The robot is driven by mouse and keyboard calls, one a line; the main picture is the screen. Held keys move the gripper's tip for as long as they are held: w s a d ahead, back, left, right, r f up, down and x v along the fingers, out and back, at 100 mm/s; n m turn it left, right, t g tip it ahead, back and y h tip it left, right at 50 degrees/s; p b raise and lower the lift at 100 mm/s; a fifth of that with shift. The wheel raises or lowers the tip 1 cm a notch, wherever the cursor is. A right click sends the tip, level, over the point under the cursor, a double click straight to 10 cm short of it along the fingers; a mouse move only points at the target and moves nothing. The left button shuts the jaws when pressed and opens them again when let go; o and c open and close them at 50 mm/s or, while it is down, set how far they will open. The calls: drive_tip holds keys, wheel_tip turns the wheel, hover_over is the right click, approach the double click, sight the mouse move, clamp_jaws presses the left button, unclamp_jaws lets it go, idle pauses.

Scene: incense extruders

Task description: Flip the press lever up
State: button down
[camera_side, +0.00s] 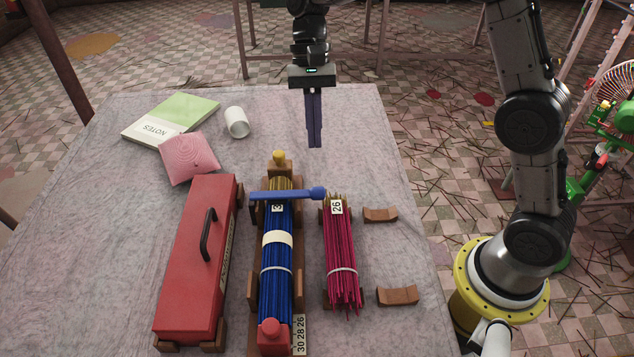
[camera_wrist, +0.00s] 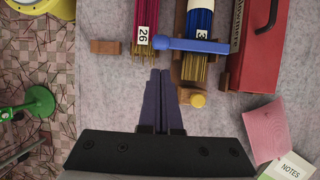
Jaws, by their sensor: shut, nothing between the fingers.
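The blue press lever (camera_side: 287,194) lies flat across the top of the blue incense bundle (camera_side: 277,285) in a wooden cradle. Its thicker rounded end points right, toward the magenta bundle, in the side view. The lever (camera_wrist: 192,45) also crosses the bundle in the wrist view, thick end at left. A yellow knob (camera_side: 279,157) stands at the cradle's far end. My gripper (camera_side: 314,145) is shut and empty, pointing down, beyond the lever's thick end in the side view and apart from it. In the wrist view its fingertips (camera_wrist: 160,73) are below the lever.
A magenta bundle (camera_side: 341,250) labelled 26 lies right of the cradle. A red box (camera_side: 195,265) with a black handle stands left. A pink cushion (camera_side: 188,158), notes book (camera_side: 175,118) and white cup (camera_side: 237,122) lie behind. Small wooden rests (camera_side: 397,296) sit at right.

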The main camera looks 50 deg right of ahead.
drive_tip(key=shift+f, duration=0.2)
drive_tip(key=x, duration=1)
drive_tip(key=shift+s, duration=0.1)
drive_tip(key=shift+r, duration=0.15)
drive_tip(key=r, duration=0.2)
drive_tip(key=w+a+r+g+h, duration=0.1)
drive_tip(key=r, duration=0.2)
drive_tip(key=w+a+r+g, duration=0.1)
drive_tip(key=r, duration=0.1)
drive_tip(key=shift+w+a+r+m+h, duration=0.15)
drive_tip(key=shift+a+r+m+h, duration=0.1)
drive_tip(key=shift+r+m+h, duration=0.15)
drive_tip(key=w+a+r, duration=0.3)
drive_tip(key=w+a, duration=0.2)
drive_tip(key=shift+w+a+r, duration=0.35)
drive_tip(key=shift+w+r, duration=0.05)
idle(0.6)
drive_tip(key=shift+d, duration=0.1)
idle(0.7)
